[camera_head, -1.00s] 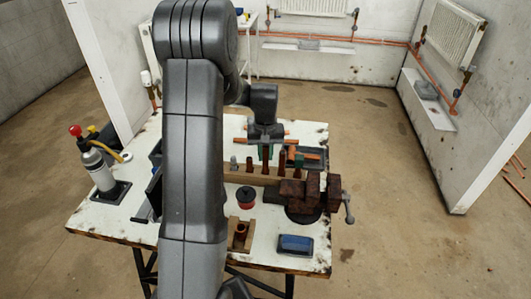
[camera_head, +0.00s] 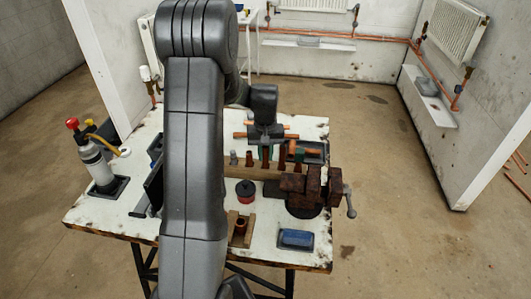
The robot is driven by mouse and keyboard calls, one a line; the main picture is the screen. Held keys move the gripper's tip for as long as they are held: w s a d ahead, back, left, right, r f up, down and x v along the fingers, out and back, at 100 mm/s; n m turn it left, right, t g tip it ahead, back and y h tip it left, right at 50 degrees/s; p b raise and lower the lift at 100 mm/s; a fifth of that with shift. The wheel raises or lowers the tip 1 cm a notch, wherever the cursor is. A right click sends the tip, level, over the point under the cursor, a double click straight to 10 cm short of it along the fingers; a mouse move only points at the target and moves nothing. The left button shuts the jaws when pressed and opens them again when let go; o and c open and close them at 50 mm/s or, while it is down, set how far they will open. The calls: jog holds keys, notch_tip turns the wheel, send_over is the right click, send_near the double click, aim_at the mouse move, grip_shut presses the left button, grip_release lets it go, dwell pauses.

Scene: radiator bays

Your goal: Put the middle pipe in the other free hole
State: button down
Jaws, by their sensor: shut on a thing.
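A wooden rack (camera_head: 250,172) on the workbench carries a row of short upright pieces, brown and grey among them. I cannot tell whether the lower end is in the rack or lifted clear. The rack's holes are too small to make out, and my arm hides the rack's left end.
A rusty vise (camera_head: 312,187) stands close to the right of the rack. A red-and-black tin (camera_head: 245,188), a blue box (camera_head: 296,239) and a wooden holder (camera_head: 240,229) are in front. A gas torch (camera_head: 95,160) stands at left. Copper pipes (camera_head: 241,135) lie behind.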

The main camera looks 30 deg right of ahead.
jog(key=shift+f+b, duration=0.35)
jog(key=shift+f, duration=0.1)
jog(key=c, duration=1.2)
grip_release()
jog(key=shift+r, duration=0.1)
jog(key=shift+r+p, duration=2.35)
jog(key=shift+r, duration=1.15)
